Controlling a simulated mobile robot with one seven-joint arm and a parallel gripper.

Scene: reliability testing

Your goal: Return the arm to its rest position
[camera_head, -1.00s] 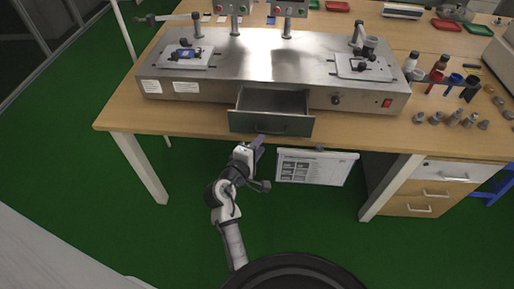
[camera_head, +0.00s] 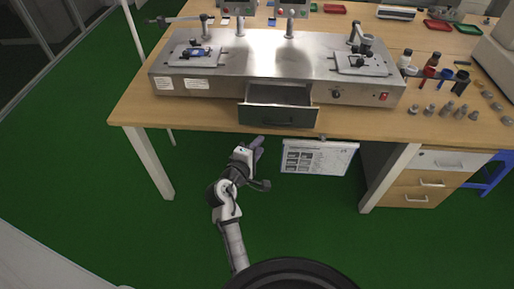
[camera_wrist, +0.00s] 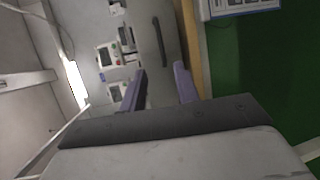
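My arm reaches up from the lower middle of the head view, with my gripper (camera_head: 257,146) just in front of the table's front edge. The gripper is below and slightly left of the open metal drawer (camera_head: 277,116), apart from it. In the wrist view my gripper (camera_wrist: 163,80) has its two purple-grey fingers spread, with nothing held between them. The drawer's dark handle (camera_wrist: 161,42) shows beyond the fingertips.
The wooden table (camera_head: 138,110) carries a steel test bench (camera_head: 225,88). Bottles and metal parts stand at its right. A white sheet (camera_head: 318,157) hangs below the front edge. Green floor (camera_head: 95,215) is clear at left.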

